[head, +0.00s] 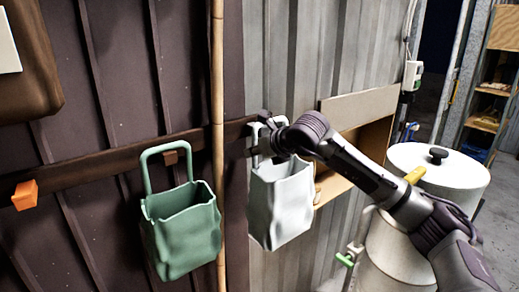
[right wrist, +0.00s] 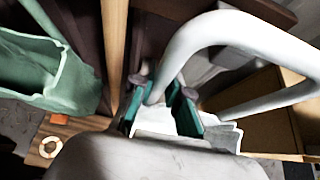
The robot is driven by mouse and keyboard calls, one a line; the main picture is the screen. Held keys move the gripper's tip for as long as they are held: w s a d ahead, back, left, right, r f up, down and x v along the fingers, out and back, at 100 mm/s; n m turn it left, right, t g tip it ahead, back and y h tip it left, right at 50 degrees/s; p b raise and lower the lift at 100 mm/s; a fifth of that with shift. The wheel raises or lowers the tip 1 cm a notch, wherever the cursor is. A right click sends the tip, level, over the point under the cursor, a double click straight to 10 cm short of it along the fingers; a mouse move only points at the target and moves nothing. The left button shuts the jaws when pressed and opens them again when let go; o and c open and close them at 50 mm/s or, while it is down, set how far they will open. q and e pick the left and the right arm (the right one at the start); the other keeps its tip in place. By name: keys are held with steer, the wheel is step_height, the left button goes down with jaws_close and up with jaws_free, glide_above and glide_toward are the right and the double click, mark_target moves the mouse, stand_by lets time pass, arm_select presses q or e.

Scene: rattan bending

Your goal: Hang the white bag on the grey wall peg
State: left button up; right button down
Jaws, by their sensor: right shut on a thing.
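The white bag (head: 282,210) hangs upright in front of the wall, right of the bamboo pole. My right gripper (head: 263,143) is shut on the bag near the base of its handle. In the right wrist view, the teal fingers of the right gripper (right wrist: 163,98) close on the white bag, and its white handle (right wrist: 225,24) loops up and to the right. I cannot make out the grey peg; the gripper and handle cover the end of the brown rail there. I cannot tell whether the handle touches a peg. My left gripper is not in view.
A green bag (head: 181,232) hangs from a brown peg (head: 171,157) on the rail (head: 100,168), left of the bamboo pole (head: 218,90). An orange peg (head: 25,195) is farther left. A wooden box shelf (head: 362,108) and a white lidded drum (head: 455,177) stand to the right.

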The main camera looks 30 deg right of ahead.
steer(key=shift+w+r+x, duration=0.1)
steer(key=shift+r+x, duration=0.05)
steer(key=shift+x, duration=0.75)
steer(key=shift+w+r+x, duration=0.1)
steer(key=shift+r+x, duration=0.1)
steer(key=shift+x, duration=0.7)
steer(key=shift+w+r+x, duration=0.1)
steer(key=shift+r+x, duration=0.05)
steer(key=shift+x, duration=0.7)
steer(key=c, duration=1.1)
jaws_free()
steer(key=v, duration=1.2)
steer(key=shift+f, duration=0.1)
